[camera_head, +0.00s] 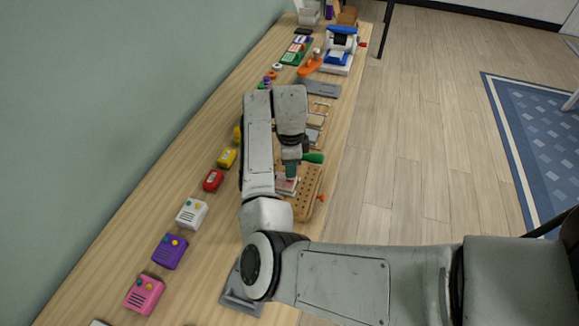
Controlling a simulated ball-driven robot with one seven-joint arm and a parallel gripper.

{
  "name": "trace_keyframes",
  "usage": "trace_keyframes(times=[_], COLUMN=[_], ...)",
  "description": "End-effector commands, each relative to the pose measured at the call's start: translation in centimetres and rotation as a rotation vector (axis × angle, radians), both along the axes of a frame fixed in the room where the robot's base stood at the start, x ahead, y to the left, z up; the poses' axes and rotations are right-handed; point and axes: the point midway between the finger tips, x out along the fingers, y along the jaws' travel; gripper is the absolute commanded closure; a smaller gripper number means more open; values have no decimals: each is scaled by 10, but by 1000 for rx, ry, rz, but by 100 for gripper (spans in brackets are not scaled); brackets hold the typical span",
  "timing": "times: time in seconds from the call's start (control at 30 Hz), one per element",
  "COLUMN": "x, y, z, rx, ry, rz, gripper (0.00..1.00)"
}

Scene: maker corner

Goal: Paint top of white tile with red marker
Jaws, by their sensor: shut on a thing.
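My gripper (291,168) points down over the front part of the bench, near a wooden pegboard-like block with holes. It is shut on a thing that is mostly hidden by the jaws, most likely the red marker. Right under it is a small pale tile (287,187) with a pinkish-red look on its top. My arm hides part of the tile's left side. I cannot tell whether the marker tip touches the tile.
The holed wooden block (308,190) has an orange knob at its right. A green handle (313,157) lies just beyond the gripper. Several coloured boxes, such as a red one (213,180), line the wall side. A blue-and-white machine (340,45) stands at the far end.

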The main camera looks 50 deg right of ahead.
Motion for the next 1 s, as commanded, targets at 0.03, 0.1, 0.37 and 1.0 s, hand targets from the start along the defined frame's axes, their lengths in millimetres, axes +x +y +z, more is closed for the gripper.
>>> trace_keyframes(times=[0.03,0.1,0.37,1.0], x=[0,1,6,24], y=[-3,-4,-3,4], z=[-1,0,0,-1], rx=[1,0,1,1], ry=[1,0,-1,0], rz=[-2,-1,1,1], gripper=[95,95,95,95])
